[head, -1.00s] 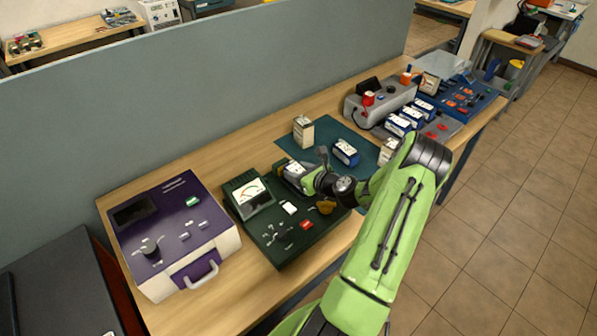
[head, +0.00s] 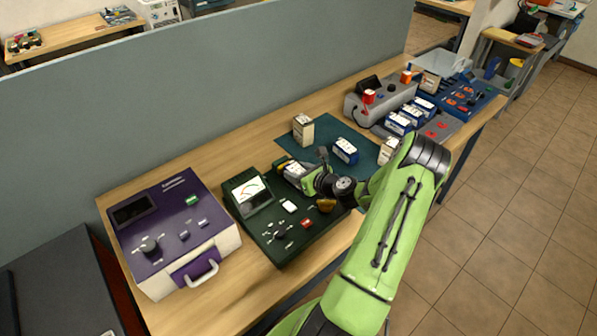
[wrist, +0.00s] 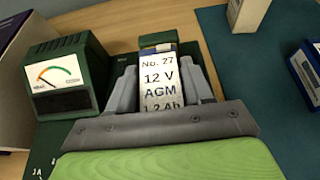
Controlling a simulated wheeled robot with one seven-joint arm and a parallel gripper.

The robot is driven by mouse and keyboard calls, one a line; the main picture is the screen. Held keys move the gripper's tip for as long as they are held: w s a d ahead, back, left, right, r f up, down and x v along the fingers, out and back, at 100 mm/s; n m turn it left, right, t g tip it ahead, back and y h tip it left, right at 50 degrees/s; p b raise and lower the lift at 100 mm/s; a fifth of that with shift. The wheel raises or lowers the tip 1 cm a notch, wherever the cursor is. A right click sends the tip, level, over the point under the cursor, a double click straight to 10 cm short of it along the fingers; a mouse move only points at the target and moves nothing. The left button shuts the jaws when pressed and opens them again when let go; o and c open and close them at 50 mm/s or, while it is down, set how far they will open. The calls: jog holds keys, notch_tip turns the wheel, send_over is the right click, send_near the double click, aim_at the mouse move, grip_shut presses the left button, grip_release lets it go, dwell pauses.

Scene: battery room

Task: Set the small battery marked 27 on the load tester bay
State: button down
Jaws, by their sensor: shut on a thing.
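The small battery marked No. 27 (wrist: 160,82), with a white label reading 12 V AGM, is between the two grey fingers of my gripper (wrist: 160,95) in the wrist view. My gripper (head: 294,172) is shut on it over the far right part of the dark green load tester (head: 262,232). The tester's meter (wrist: 60,75) stands to the left of the battery in the wrist view. A green and yellow end piece (wrist: 158,40) shows just beyond the battery. I cannot tell whether the battery's underside touches the bay; the fingers hide its sides.
A teal mat (head: 325,131) lies right of the tester, with a cream battery (head: 303,131) and a blue-and-white battery (head: 345,151) on it. A purple device (head: 170,225) stands at left. A grey charger (head: 375,100) and several batteries stand at far right. A grey partition (head: 200,90) backs the bench.

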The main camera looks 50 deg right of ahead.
jog(key=shift+f, duration=0.15)
jog(key=c, duration=0.8)
grip_release()
jog(key=shift+o, duration=0.3)
jog(key=shift+p+v, duration=1.6)
jog(key=shift+v, duration=3.95)
